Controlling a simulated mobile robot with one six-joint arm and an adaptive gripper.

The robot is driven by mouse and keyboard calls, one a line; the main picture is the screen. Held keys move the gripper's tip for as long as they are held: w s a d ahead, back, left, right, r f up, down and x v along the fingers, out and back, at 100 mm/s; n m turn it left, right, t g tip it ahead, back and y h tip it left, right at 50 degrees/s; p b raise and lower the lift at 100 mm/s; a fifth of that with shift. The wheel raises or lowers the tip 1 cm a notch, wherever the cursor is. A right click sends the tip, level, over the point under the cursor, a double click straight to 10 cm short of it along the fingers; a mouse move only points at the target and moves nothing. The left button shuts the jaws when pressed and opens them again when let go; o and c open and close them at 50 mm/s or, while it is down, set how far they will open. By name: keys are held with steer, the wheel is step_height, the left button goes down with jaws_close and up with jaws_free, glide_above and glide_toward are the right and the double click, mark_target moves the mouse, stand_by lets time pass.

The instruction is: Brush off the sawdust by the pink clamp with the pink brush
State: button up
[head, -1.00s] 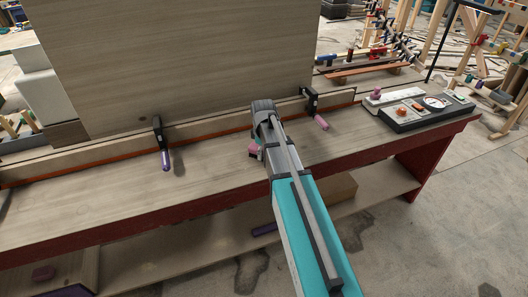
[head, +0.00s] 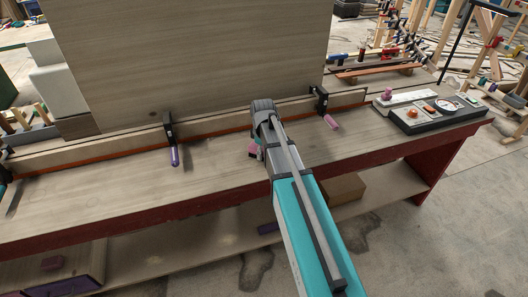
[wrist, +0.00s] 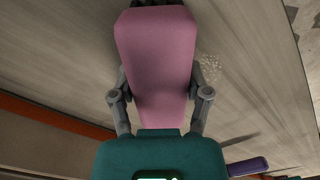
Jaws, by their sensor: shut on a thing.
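My gripper (wrist: 160,96) is shut on the pink brush (wrist: 155,55), with a finger on each side of it. The pink clamp (head: 321,101), black with a pink handle, is on the fence to the right of my gripper. A pale speckled patch of sawdust (wrist: 210,68) lies right of the brush in the wrist view, apart from it. I cannot make out sawdust in the head view.
A purple-handled clamp (head: 171,142) is on the fence to the left. A tall wooden panel (head: 190,60) stands behind the fence. A dark tray of items (head: 433,113) sits at the bench's right end. The front of the bench top (head: 110,192) is clear.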

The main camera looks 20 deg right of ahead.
mark_target(254, 160)
steer(key=shift+s+a+f, duration=0.1)
steer(key=shift+a+f, duration=0.05)
steer(key=shift+a, duration=1.6)
steer(key=shift+a, duration=1.7)
steer(key=shift+r, duration=0.2)
steer(key=shift+r+p, duration=2.9)
steer(key=shift+p, duration=0.05)
